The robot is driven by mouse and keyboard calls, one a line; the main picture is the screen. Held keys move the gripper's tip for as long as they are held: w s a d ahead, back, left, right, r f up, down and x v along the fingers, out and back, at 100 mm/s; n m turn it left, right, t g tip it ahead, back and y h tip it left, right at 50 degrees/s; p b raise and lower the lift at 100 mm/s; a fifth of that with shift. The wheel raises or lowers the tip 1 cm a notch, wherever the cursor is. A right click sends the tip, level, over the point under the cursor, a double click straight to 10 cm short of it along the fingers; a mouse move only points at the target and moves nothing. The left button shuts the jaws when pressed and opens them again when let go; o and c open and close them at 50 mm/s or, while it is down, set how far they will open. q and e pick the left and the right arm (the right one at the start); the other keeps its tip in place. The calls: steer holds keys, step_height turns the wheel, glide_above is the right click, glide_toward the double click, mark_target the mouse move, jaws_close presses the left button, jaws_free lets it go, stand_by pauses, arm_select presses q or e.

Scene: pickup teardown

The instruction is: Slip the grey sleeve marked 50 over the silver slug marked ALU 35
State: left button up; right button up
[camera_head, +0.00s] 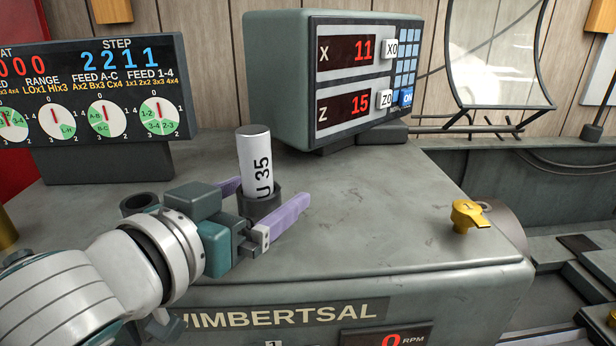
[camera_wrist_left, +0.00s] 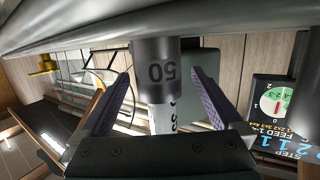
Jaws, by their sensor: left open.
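The silver slug (camera_head: 255,158), its label partly showing as "U 35", stands upright on the grey machine top. The dark grey sleeve (camera_head: 259,205) is around its lower part, and the slug's upper part sticks out above the rim. In the left wrist view, which is upside down, the sleeve (camera_wrist_left: 157,62) shows its mark 50, with the slug (camera_wrist_left: 160,112) coming out of it. My left gripper (camera_head: 267,195) is open, its purple fingers on either side of the sleeve, with small gaps visible in the wrist view. My right gripper is not in view.
A second dark hollow cylinder (camera_head: 140,203) stands left, partly behind my left arm. The X/Z readout box (camera_head: 276,75) and the step display (camera_head: 95,165) stand behind. A yellow knob (camera_head: 467,214) is at the right. The machine top between slug and knob is clear.

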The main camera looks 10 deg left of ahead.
arm_select(q)
steer(key=shift+f, duration=0.1)
steer(key=shift+s, duration=0.25)
steer(key=b+v, duration=0.2)
steer(key=v, duration=0.6)
steer(key=shift+s+a, duration=0.1)
steer(key=shift+s, duration=0.25)
steer(key=shift+s+a+r, duration=0.1)
steer(key=shift+s+r, duration=0.25)
steer(key=shift+s, duration=0.1)
